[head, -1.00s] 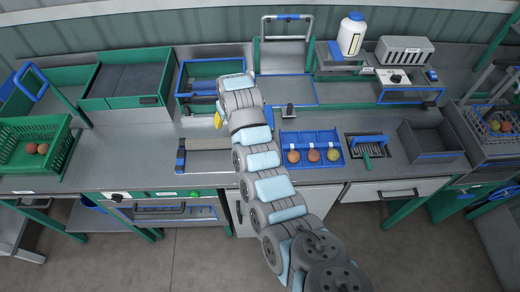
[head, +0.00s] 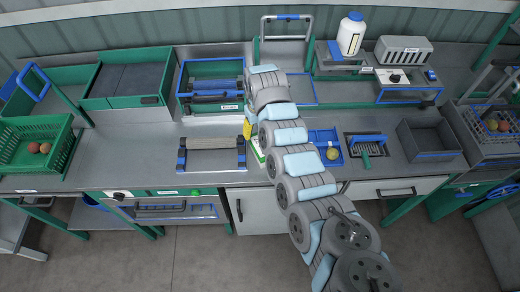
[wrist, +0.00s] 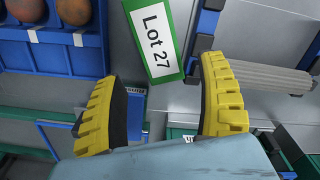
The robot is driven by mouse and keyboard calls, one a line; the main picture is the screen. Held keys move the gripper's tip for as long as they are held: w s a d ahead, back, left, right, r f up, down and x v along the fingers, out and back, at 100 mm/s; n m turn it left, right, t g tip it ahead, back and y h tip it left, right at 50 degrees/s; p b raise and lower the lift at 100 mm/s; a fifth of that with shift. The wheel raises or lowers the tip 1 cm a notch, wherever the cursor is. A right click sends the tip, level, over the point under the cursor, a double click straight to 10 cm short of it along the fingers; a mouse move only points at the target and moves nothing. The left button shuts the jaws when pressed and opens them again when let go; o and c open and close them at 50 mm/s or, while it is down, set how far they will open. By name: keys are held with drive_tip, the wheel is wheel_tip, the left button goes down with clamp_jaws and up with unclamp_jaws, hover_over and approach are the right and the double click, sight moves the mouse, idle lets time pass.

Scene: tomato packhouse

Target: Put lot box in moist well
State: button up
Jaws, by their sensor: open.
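The lot box (wrist: 157,38) shows in the wrist view as a green-edged block with a white "Lot 27" label. It lies slightly tilted on the grey bench, ahead of my fingertips. In the head view a green-and-white sliver of it (head: 257,152) shows beside my arm; the rest is hidden. My gripper (wrist: 160,68) is open, its yellow fingers spread to either side of the box's near end, holding nothing. One yellow finger (head: 247,128) shows in the head view. I cannot tell which place is the moist well; no label naming it is readable.
A blue tray (head: 331,163) with fruit is right of the box, partly behind my arm. A roller fixture (head: 212,143) with blue ends is to its left. A grey bin (head: 428,139) and a shelf device (head: 393,76) stand further right. Bare bench lies left of the rollers.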

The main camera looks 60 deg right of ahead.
sight(260, 150)
drive_tip(key=shift+f, duration=2.3)
drive_tip(key=shift+s+f+b, duration=0.15)
drive_tip(key=shift+f+b, duration=0.25)
drive_tip(key=shift+f, duration=1.1)
drive_tip(key=shift+s+f+b, duration=0.15)
drive_tip(key=shift+f+b, duration=0.2)
drive_tip(key=shift+f, duration=1.15)
drive_tip(key=c, duration=1)
drive_tip(key=shift+r, duration=0.1)
